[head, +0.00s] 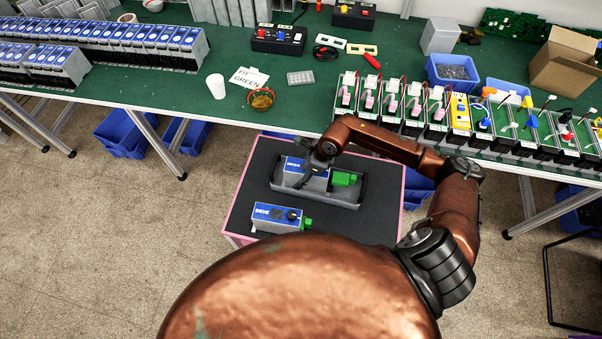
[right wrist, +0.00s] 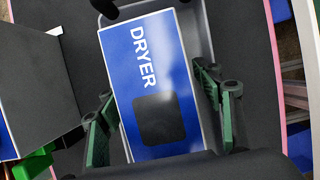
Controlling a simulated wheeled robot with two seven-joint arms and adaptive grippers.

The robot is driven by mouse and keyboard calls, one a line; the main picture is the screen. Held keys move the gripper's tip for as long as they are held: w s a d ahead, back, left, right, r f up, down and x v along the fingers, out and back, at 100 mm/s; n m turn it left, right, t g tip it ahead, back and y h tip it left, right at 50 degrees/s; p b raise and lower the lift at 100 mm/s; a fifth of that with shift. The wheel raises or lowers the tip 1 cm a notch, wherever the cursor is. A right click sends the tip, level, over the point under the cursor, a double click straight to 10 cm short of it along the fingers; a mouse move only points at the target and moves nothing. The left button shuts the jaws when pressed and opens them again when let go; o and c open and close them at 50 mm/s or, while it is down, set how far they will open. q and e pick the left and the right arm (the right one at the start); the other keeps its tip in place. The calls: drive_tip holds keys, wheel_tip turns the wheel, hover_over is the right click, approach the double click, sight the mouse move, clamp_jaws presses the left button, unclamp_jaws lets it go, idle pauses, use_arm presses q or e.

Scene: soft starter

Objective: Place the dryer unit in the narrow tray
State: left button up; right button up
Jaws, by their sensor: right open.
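The dryer unit (head: 293,165) is a grey box with a blue top label. It sits in the left part of the narrow grey tray (head: 318,197) on the cart, with a bright green block (head: 344,179) to its right. In the right wrist view the dryer unit (right wrist: 152,72) shows its white DRYER lettering and a dark square. My right gripper (head: 308,177) is over it. Its open fingers (right wrist: 165,115) stand on either side of the unit, apart from gripping it. The unit's lower end is hidden by the gripper. My left gripper is not in view.
A similar blue-labelled unit (head: 277,216) with a green connector lies in front of the tray on the dark, pink-edged cart (head: 372,225). The cart top right of it is clear. Behind, a green workbench (head: 215,105) holds units, bins and a cardboard box (head: 566,62).

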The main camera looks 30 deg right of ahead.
drive_tip(key=b+v, duration=0.1)
drive_tip(key=v, duration=1.1)
drive_tip(key=shift+w, duration=0.1)
